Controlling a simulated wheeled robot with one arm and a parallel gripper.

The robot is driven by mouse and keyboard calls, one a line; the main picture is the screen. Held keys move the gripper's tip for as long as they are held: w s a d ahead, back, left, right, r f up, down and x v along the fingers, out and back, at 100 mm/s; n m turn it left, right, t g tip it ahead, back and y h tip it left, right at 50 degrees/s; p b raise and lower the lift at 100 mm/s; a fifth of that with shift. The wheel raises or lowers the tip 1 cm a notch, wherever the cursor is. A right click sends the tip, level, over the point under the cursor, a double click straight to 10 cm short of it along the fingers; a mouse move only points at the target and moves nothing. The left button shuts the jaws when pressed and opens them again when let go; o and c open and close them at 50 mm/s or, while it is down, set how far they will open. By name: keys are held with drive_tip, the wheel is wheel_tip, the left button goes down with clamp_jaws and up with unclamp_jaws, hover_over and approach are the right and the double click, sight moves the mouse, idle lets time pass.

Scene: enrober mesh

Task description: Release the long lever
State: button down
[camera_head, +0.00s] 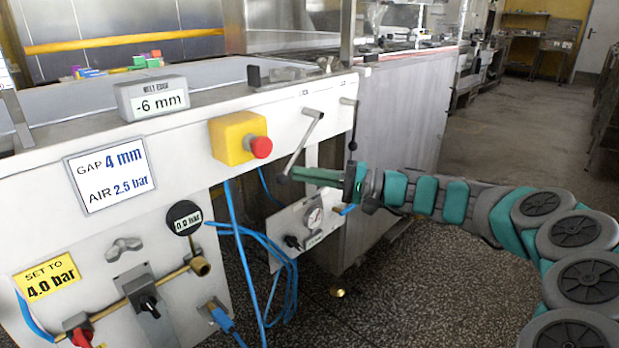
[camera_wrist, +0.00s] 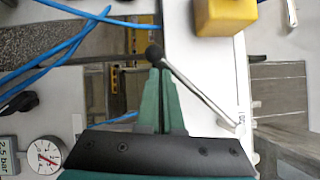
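The long lever (camera_head: 300,145) is a thin metal rod with a dark knob at its lower end. It slants down and left from its pivot on the white machine's front. In the wrist view the long lever (camera_wrist: 200,91) runs from the knob at upper middle to its pivot at lower right. My gripper (camera_head: 293,174) reaches in from the right, its green fingers at the lever's lower end. In the wrist view my gripper's fingertips (camera_wrist: 161,72) are close together at the rod just beside the knob, apparently shut on it. The exact contact is partly hidden.
A shorter lever (camera_head: 354,125) hangs just right of the long one. A yellow box with a red button (camera_head: 238,138) sits to the left. Blue hoses (camera_head: 240,240) and a gauge panel (camera_head: 310,222) are below. Open speckled floor (camera_head: 420,275) lies to the right.

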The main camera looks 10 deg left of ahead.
drive_tip(key=shift+s+a, duration=0.15)
idle(0.3)
drive_tip(key=d+f+b, duration=0.2)
drive_tip(key=d+f, duration=0.4)
drive_tip(key=d, duration=0.5)
drive_tip(key=shift+d+f, duration=0.3)
drive_tip(key=shift+f, duration=0.05)
